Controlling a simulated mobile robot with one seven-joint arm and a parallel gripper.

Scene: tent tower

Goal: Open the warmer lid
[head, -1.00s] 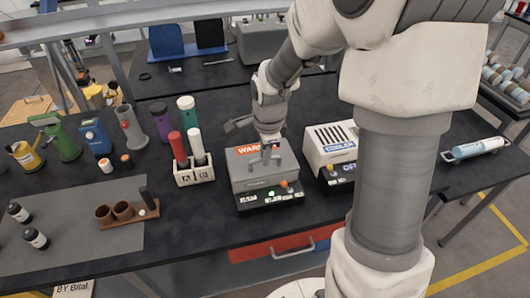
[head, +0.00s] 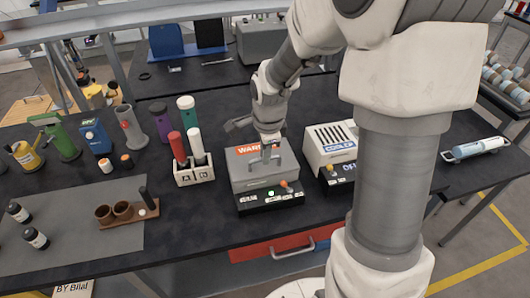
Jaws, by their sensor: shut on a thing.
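The warmer (head: 270,201) is a box with a black base and a green light, near the front edge of the black table in the head view. Its grey lid (head: 244,178), with an orange label, is down on the base. My gripper (head: 266,157) reaches down from behind over the lid and is shut at the lid's handle. The fingers partly hide the label and the handle.
A white cooler box (head: 329,146) stands close on the right of the warmer. A white holder (head: 194,176) with red and white bottles stands on the left. Several bottles and tools fill the table's left side. A drawer handle (head: 292,250) sticks out below the front edge.

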